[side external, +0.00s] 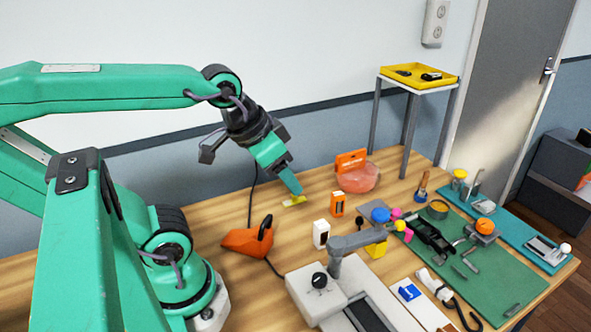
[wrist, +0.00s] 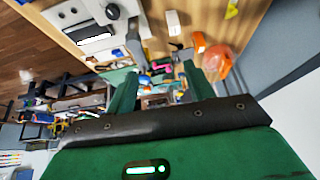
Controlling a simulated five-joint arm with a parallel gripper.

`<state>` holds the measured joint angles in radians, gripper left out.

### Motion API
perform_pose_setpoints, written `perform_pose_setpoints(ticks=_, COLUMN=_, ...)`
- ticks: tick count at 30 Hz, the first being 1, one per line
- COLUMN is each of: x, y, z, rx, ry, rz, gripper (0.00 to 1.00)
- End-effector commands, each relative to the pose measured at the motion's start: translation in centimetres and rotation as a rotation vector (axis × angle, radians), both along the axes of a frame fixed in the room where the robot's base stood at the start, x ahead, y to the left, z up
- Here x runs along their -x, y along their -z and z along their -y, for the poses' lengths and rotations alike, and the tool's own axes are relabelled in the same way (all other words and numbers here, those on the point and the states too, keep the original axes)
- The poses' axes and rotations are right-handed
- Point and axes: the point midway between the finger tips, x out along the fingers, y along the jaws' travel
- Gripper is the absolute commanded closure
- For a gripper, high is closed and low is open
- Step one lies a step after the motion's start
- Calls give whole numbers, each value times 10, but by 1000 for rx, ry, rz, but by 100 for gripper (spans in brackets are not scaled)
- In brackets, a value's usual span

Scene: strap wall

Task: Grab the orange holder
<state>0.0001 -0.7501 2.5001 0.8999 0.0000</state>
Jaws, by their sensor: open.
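A small upright orange box-shaped piece with a dark slot (side external: 338,204) stands on the wooden table (side external: 205,262); it looks like the orange holder. It also shows in the wrist view (wrist: 199,42), just beyond the right finger. Other orange things are a card-like piece (side external: 350,160) in a pink bowl (side external: 358,179) and a device with a black handle (side external: 247,241). My gripper (side external: 297,190) is left of the upright orange piece and apart from it, above the table. In the wrist view, its two green fingers (wrist: 158,68) are spread with nothing held between them.
A yellow piece (side external: 294,201) lies below my fingertip. A white block (side external: 321,233) stands in front of the upright orange piece. A grey arm-like fixture (side external: 352,243) and a green mat with tools (side external: 480,275) fill the right. A tall stand holds a yellow tray (side external: 420,84).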

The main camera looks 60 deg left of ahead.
Motion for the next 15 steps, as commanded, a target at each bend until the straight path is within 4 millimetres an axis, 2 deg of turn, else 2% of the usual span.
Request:
perform_pose_setpoints(ticks=10, x=-1, y=0, z=0, rx=-1, ry=0, rz=-3, gripper=47)
perform_pose_setpoints(ticks=15, x=-10, y=-1, z=-3, rx=-8, ry=2, rz=-22, gripper=47)
